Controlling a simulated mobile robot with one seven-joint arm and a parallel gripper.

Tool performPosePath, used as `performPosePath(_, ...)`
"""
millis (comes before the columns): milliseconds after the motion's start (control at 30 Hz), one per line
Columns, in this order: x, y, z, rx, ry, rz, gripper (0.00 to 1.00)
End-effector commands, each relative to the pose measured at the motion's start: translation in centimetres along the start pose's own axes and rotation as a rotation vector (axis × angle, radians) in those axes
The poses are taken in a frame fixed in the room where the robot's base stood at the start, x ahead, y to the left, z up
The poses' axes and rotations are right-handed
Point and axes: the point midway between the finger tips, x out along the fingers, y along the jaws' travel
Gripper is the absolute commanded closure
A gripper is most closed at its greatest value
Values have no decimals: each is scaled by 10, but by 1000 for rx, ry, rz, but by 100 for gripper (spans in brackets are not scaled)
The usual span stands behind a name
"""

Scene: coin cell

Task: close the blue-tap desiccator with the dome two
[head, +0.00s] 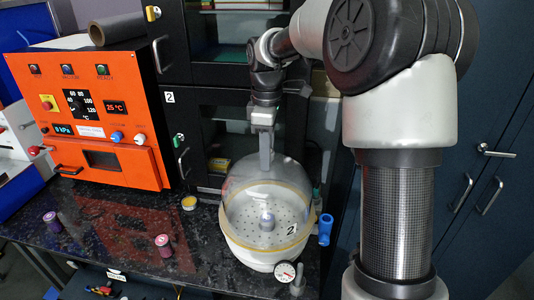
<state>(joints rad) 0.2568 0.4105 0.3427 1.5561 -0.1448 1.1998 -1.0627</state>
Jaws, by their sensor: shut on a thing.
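The desiccator base (250,252) stands near the front right of the dark bench. Its blue tap (325,229) sticks out on the right side, and a round gauge (285,272) sits at its front. A clear dome (262,178) is over the base. A "2" label (291,230) shows near the yellowish rim. My gripper (266,158) points down from above and is shut on the top of the dome. I cannot tell whether the dome's rim touches the base. A perforated plate with a small grey object (267,221) on it shows through the dome.
An orange oven (95,110) stands at the left. Dark cabinets (205,110) stand behind. Bench space left of the desiccator is mostly clear.

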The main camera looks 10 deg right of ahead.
Motion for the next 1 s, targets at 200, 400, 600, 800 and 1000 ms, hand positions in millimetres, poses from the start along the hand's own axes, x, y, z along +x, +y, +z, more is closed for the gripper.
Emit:
performPosePath(200, 0, 0, 0, 0, 1, 2, 100)
performPosePath(400, 4, 0, 0, 0, 1, 2, 100)
performPosePath(600, 7, 0, 0, 0, 1, 2, 100)
performPosePath(800, 11, 0, 0, 0, 1, 2, 100)
performPosePath(1000, 11, 0, 0, 0, 0, 1, 49)
